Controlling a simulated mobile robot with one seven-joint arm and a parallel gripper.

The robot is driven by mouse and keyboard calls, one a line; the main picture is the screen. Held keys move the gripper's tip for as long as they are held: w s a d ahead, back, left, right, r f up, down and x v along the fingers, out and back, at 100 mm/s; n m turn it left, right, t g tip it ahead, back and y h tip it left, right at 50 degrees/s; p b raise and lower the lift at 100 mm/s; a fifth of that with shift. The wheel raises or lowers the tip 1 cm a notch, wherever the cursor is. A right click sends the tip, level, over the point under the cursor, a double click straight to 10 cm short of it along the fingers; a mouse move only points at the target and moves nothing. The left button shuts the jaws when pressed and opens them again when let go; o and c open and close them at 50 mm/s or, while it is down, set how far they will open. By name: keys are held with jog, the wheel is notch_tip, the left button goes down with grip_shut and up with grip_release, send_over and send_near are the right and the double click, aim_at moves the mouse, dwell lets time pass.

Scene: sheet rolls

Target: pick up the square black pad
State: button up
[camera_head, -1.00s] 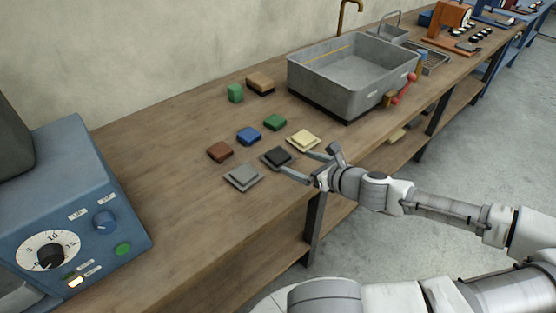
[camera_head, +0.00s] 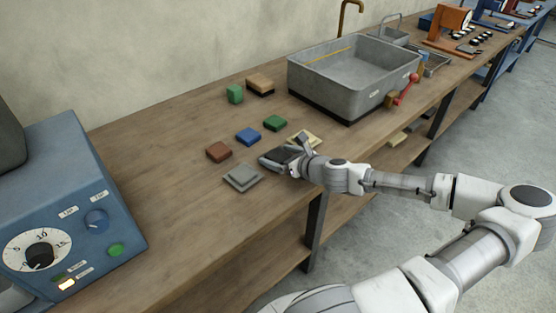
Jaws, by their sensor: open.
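The square black pad (camera_head: 281,155) lies on the wooden workbench (camera_head: 150,165), near its front edge, and is partly hidden by my gripper. My gripper (camera_head: 284,155) is open and low over the pad, reaching in from the right. One finger shows along the pad's near side and the other at its far right side. I cannot tell whether the fingers touch it.
A grey pad (camera_head: 243,177) lies just left of the gripper, and a cream pad (camera_head: 308,138) is close behind it. Brown (camera_head: 218,152), blue (camera_head: 248,136) and green (camera_head: 275,122) pads lie farther back. A grey basin (camera_head: 350,75) stands behind. A blue machine (camera_head: 70,200) is at left.

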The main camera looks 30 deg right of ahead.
jog(key=shift+w, duration=0.1)
jog(key=c, duration=1.4)
jog(key=shift+o, duration=0.2)
